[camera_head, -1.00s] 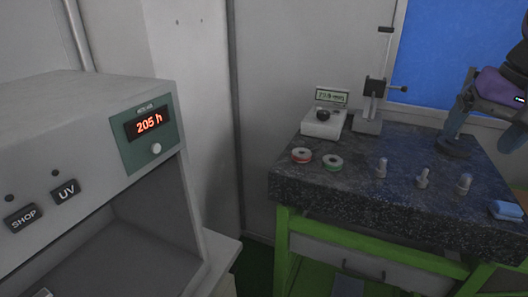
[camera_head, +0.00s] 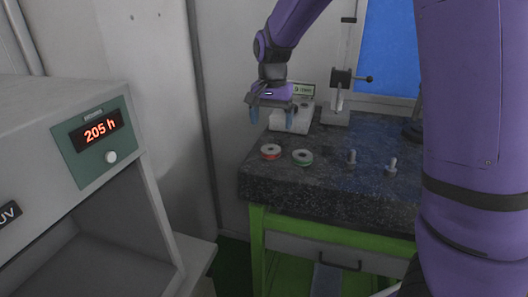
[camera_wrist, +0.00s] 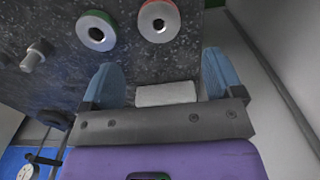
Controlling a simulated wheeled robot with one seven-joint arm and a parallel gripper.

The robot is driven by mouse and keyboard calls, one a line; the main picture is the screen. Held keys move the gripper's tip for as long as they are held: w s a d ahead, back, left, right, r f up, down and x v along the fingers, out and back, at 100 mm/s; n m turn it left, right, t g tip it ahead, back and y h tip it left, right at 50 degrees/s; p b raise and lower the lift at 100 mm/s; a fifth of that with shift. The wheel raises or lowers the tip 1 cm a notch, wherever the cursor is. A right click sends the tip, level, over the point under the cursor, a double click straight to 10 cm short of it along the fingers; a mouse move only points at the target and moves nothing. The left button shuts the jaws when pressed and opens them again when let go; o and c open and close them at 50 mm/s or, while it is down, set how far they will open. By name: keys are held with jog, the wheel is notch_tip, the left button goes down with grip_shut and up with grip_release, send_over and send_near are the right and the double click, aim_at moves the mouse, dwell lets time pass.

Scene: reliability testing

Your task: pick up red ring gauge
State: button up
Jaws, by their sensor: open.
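The red ring gauge (camera_head: 270,152) lies flat near the left front of the dark stone table top (camera_head: 335,185). It also shows in the wrist view (camera_wrist: 160,21) at the top, beyond my fingertips and apart from them. The green ring gauge (camera_head: 302,157) lies just to its right, and shows in the wrist view (camera_wrist: 97,31) to the left of the red one. My gripper (camera_head: 271,116) is open and empty, with its blue fingers pointing down above and behind the red ring gauge. The wrist view shows both fingers (camera_wrist: 161,72) spread wide.
A white box with a display (camera_head: 300,116) stands behind the gauges, close to my gripper. A stand (camera_head: 336,110) is at the back. Metal plugs (camera_head: 351,158) stand to the right. A grey cabinet reading 205 h (camera_head: 101,131) is at the left.

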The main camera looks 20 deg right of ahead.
aim_at(271, 146)
jog(key=shift+s+a+f, duration=0.1)
jog(key=shift+f, duration=2.05)
jog(key=shift+s+a+f, duration=0.1)
jog(key=shift+f, duration=2)
jog(key=c, duration=1.2)
jog(key=shift+r, duration=0.1)
